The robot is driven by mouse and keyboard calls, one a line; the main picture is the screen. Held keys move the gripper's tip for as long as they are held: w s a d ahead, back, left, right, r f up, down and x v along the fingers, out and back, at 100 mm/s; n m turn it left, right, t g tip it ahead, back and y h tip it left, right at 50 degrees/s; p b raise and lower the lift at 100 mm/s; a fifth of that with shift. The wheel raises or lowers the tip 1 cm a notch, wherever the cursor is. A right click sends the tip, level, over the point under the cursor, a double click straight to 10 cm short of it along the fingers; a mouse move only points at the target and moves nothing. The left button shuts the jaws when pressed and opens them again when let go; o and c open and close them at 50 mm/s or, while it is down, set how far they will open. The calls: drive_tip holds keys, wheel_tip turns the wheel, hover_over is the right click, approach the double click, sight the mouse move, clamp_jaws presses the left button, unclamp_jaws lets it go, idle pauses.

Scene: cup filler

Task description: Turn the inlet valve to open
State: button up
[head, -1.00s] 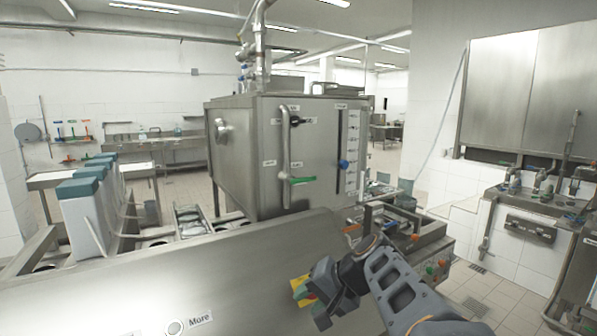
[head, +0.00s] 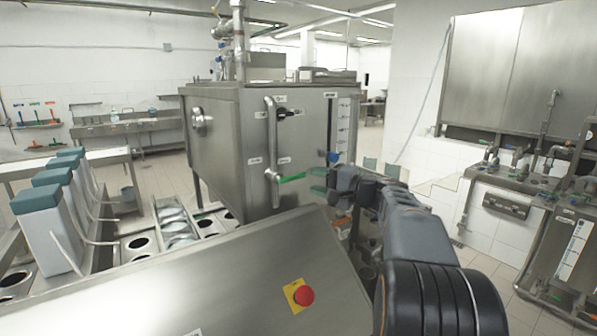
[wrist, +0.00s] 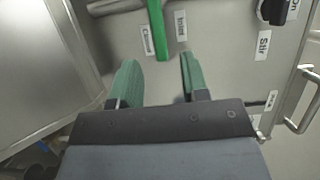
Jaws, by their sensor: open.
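The green valve handle (head: 292,178) sits at the foot of the vertical steel pipe (head: 271,140) on the tank front and points right. In the wrist view, the green handle (wrist: 157,30) lies between a "Closed" label (wrist: 147,41) and another label (wrist: 181,26), which seems to read "Inlet". My gripper (head: 316,181) is just right of the handle in the head view. In the wrist view, my gripper (wrist: 160,66) has its two green fingers apart, with nothing between them. The handle's near end is just beyond the gap between the fingertips, and I cannot tell the exact distance.
The steel tank (head: 230,135) stands ahead. A black knob (wrist: 271,11) with a "Stir" label and a steel door handle (wrist: 300,100) are to the right in the wrist view. A red emergency button (head: 304,296) is on the sloped panel in front. A blue handle (head: 333,157) is close to my gripper.

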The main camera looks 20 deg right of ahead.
sight(300, 177)
drive_tip(key=shift+p+x, duration=0.9)
drive_tip(key=shift+x, duration=2.15)
clamp_jaws()
